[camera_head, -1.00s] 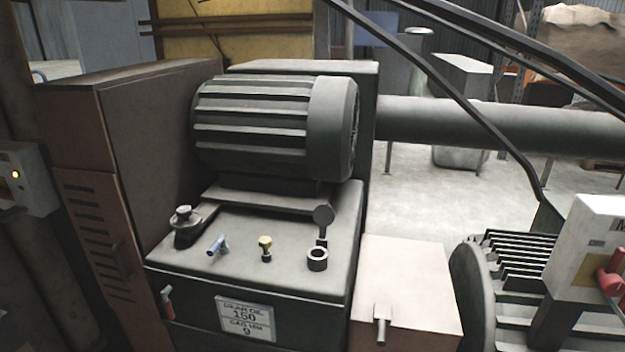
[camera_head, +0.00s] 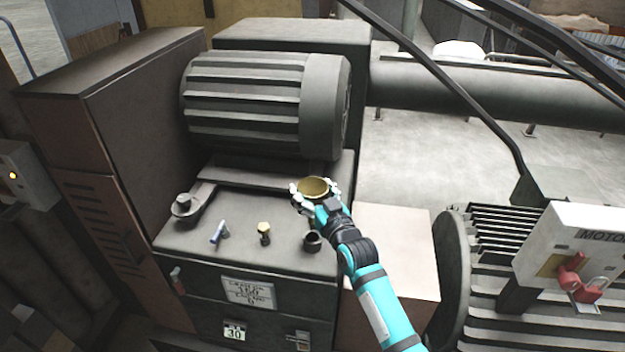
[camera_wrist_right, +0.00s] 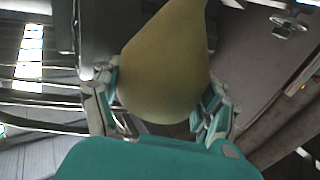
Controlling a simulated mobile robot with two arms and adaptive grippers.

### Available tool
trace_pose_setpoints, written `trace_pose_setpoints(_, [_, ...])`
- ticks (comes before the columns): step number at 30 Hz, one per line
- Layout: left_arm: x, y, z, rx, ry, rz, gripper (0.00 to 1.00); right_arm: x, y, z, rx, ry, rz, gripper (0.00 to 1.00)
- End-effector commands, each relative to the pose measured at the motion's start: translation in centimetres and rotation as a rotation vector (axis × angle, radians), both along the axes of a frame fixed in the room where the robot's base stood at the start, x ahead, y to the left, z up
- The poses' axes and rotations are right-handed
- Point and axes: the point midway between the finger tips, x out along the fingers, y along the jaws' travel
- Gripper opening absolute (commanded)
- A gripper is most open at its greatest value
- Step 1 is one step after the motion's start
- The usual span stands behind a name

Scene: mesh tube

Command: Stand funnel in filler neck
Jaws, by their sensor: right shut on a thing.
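My right gripper (camera_head: 315,192) is shut on the brass-yellow funnel (camera_head: 314,186). The funnel's open mouth faces up in the head view. In the right wrist view the funnel (camera_wrist_right: 168,62) fills the space between the two fingers (camera_wrist_right: 162,108). The filler neck (camera_head: 312,241) is a short dark ring on top of the gearbox housing (camera_head: 200,236). It stands just below the gripper in the picture, beside my right forearm. The funnel appears above and behind the neck, apart from it. The funnel's spout tip is hidden in the head view. My left gripper is not in view.
A ribbed motor (camera_head: 245,105) stands behind the housing top. A pale box (camera_head: 398,225) and a guard with a red padlock (camera_head: 588,291) are to the right.

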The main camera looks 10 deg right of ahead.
Motion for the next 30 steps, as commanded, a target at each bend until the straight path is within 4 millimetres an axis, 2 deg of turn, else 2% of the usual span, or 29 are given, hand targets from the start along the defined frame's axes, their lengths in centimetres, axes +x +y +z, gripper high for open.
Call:
trace_pose_setpoints(8, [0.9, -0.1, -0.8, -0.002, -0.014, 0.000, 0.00, 0.3, 0.0, -0.8, -0.001, 0.001, 0.001, 0.40])
trace_pose_setpoints(23, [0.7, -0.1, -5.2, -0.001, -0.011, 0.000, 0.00, 0.2, 0.0, -5.4, 0.000, 0.000, 0.001, 0.40])
trace_pose_setpoints(30, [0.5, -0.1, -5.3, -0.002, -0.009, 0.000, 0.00, 0.2, 0.0, -6.0, -0.001, -0.001, 0.000, 0.40])
